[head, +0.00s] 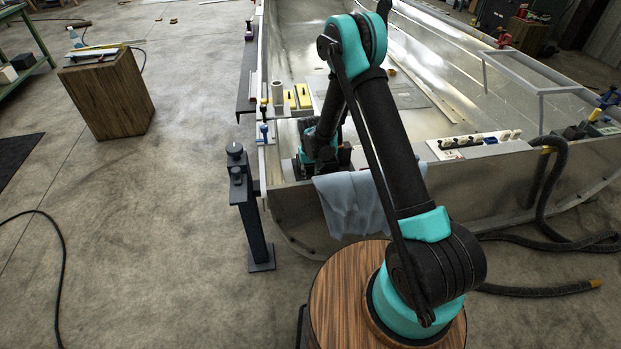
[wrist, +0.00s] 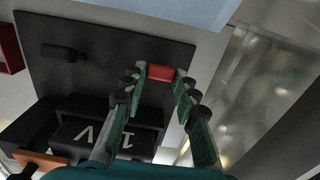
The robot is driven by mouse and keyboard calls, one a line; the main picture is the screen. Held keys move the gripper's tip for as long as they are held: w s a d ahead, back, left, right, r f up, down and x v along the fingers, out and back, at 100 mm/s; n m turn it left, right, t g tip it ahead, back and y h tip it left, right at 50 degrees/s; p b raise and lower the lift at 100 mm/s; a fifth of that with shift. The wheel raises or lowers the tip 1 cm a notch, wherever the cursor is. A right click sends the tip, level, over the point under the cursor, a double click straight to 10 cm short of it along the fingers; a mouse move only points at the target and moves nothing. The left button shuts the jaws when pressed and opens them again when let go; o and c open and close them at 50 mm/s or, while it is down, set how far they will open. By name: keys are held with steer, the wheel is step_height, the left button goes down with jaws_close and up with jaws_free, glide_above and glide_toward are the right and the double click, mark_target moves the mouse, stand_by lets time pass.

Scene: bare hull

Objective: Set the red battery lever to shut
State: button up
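In the wrist view, the red lever (wrist: 160,72) shows as a small red block at the edge of a dark panel (wrist: 185,45). My gripper (wrist: 161,73) has its two green fingers apart, with the red block between or just beyond their tips. I cannot tell whether the fingers press on it. The lever's pivot and its exact setting are not clear. In the head view my arm reaches down inside the metal hull; the fingertips and the lever are hidden there.
The hull's near wall (head: 290,212) has a grey-blue cloth (head: 350,203) draped over it. Yellow items (head: 303,96) and a white strip of sockets (head: 475,143) lie near the arm. A dark post (head: 250,210) stands outside. A thick hose (head: 545,195) hangs at right.

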jaws_close()
steer(key=shift+w, duration=0.1)
steer(key=shift+w+a+r+g+h, duration=0.1)
steer(key=shift+w+a+g+h, duration=0.1)
steer(key=shift+w+g, duration=0.4)
steer(key=shift+w+a+g+h, duration=0.1)
steer(key=shift+w+g+h, duration=0.2)
steer(key=shift+g, duration=0.5)
steer(key=shift+w+a+r+g+h, duration=0.1)
steer(key=shift+w+a+g, duration=0.05)
steer(key=shift+w+g, duration=0.5)
steer(key=shift+s, duration=0.1)
steer(key=o, duration=0.7)
jaws_free()
steer(key=v, duration=1.2)
